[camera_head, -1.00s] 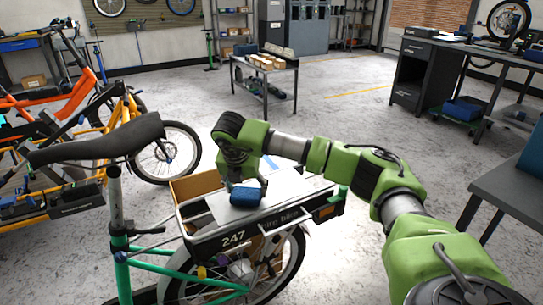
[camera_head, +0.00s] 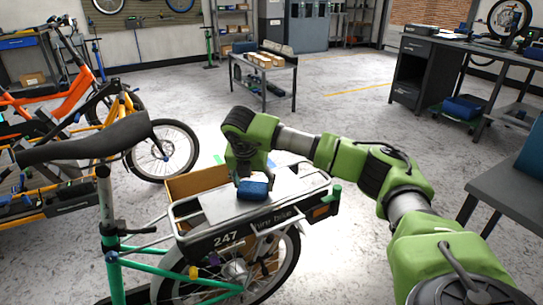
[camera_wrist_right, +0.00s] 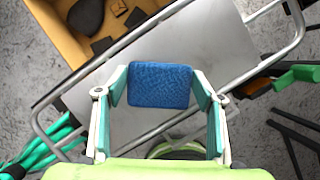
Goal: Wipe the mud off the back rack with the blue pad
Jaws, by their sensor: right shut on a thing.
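The back rack (camera_head: 215,205) is a grey plate inside a silver tube frame, behind the black saddle of the green bike. It also shows in the right wrist view (camera_wrist_right: 225,45). The blue pad (camera_head: 253,190) is over the middle of the plate, low and close to it; I cannot tell if it touches. In the right wrist view the pad (camera_wrist_right: 160,85) sits between the fingers of my right gripper (camera_wrist_right: 160,90), which is shut on it. The gripper (camera_head: 250,183) points down at the rack. I see no clear mud on the plate. My left gripper is not in view.
A cardboard box (camera_head: 195,182) stands just behind the rack. The saddle (camera_head: 85,140) rises to the left of it. An orange bike (camera_head: 60,95) stands at the left. A grey table (camera_head: 505,190) is at the right. The floor beyond the rack is open.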

